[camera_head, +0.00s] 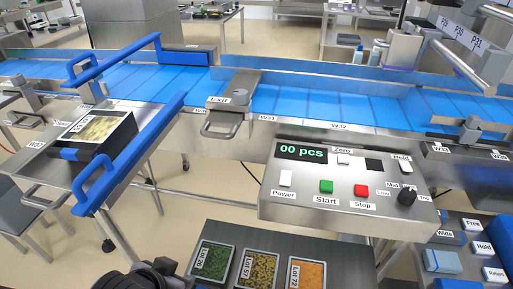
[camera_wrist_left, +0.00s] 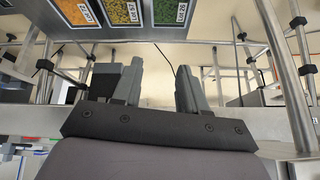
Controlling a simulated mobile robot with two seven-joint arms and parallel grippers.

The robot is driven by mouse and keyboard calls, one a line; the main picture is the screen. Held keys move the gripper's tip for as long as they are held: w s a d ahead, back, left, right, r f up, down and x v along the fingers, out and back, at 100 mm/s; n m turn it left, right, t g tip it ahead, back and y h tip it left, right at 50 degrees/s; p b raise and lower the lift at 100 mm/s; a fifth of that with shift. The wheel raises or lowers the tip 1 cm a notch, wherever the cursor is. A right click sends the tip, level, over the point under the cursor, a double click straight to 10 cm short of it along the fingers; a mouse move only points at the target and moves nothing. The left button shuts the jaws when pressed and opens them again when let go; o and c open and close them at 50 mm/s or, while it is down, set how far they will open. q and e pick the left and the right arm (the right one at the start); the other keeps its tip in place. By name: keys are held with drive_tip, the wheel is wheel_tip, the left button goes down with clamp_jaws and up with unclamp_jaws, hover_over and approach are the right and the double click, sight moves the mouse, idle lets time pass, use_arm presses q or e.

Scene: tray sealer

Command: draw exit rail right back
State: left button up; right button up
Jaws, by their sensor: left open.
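Two blue exit rails with handles show at the left of the head view, one farther back (camera_head: 118,57) and one nearer on the right (camera_head: 135,150). The nearer rail slants from the belt's side down toward me, its handle at the lower end. A dark tray of pale food (camera_head: 97,128) sits between the rails on the metal exit table. My left gripper (camera_wrist_left: 158,88) is open and empty in the left wrist view. In the head view only dark parts of my left arm show at the bottom edge, below the nearer rail and apart from it. My right gripper is not in view.
A blue belt (camera_head: 300,103) runs behind. A small metal part marked EXIT (camera_head: 234,88) has a handle. A control box (camera_head: 345,190) with buttons stands right of the rails. Food trays (camera_head: 262,268) lie on a low dark table in front. Open floor shows between rail and box.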

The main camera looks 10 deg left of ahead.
use_arm(q)
drive_tip(key=w+d+r+m+t+h, duration=0.2)
drive_tip(key=w+d+r+t, duration=0.4)
drive_tip(key=w, duration=0.4)
drive_tip(key=w+d+r+m+t+h, duration=0.1)
drive_tip(key=w+d+r+t, duration=0.35)
drive_tip(key=w+r, duration=0.45)
drive_tip(key=d+r+m+g+h, duration=0.4)
drive_tip(key=d+r+m+h, duration=1)
drive_tip(key=d+m+h, duration=0.2)
drive_tip(key=shift+w+d+m, duration=0.2)
drive_tip(key=shift+d+m, duration=0.2)
drive_tip(key=shift+d, duration=0.3)
drive_tip(key=shift+a+r, duration=0.1)
